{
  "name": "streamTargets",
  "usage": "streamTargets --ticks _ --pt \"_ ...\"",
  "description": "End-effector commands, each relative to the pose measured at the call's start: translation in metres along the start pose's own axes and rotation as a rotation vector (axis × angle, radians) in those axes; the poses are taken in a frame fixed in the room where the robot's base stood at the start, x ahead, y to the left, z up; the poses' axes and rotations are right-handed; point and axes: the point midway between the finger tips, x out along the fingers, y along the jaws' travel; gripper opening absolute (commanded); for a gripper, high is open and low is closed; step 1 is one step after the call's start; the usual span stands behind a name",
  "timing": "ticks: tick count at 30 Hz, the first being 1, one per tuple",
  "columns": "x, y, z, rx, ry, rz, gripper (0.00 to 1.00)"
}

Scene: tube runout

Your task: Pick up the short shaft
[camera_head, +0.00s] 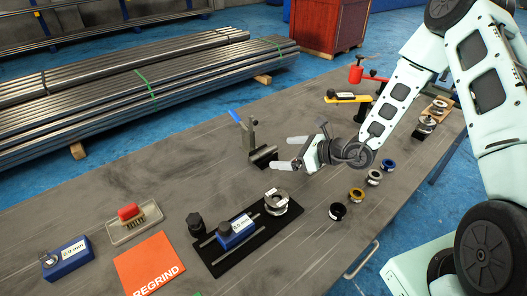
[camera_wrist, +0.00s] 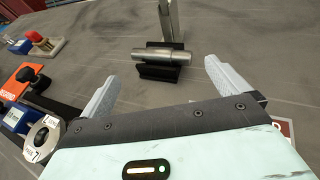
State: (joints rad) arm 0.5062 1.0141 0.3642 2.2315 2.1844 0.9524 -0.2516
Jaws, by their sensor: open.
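The short shaft (camera_wrist: 162,55) is a shiny stepped metal cylinder. It lies across a black cradle block (camera_wrist: 160,72) in the wrist view, in front of an upright metal post (camera_wrist: 170,22). In the head view the shaft (camera_head: 262,153) lies at the middle of the grey bench, left of my gripper. My gripper (camera_head: 284,152) is open and empty, low over the bench, with its fingers pointing towards the shaft. In the wrist view its two fingers (camera_wrist: 160,74) stand wide apart, and the shaft shows beyond them, in the gap and apart from both.
A blue-handled stand (camera_head: 246,128) rises beside the shaft. A black board (camera_head: 250,238) with a blue 0.0 mm block and metal ring is nearer. Several small rings (camera_head: 356,195) line the right edge. An orange REGRIND mat (camera_head: 150,262) lies left.

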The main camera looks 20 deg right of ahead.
Motion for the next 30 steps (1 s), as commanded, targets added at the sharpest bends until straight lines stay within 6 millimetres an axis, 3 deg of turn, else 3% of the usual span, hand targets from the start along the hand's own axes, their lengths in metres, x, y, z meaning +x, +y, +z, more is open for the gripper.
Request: streamTargets --ticks 8,18,26,27,30 --pt "0.022 0.000 0.001 -0.001 0.001 0.001 1.00" --pt "0.066 0.001 0.002 -0.001 0.000 0.001 1.00" --pt "0.071 0.000 0.001 -0.001 0.000 0.000 1.00" --pt "0.070 0.000 0.001 -0.001 0.000 0.000 0.97" --pt "0.070 0.000 0.001 -0.001 0.000 0.000 0.69"
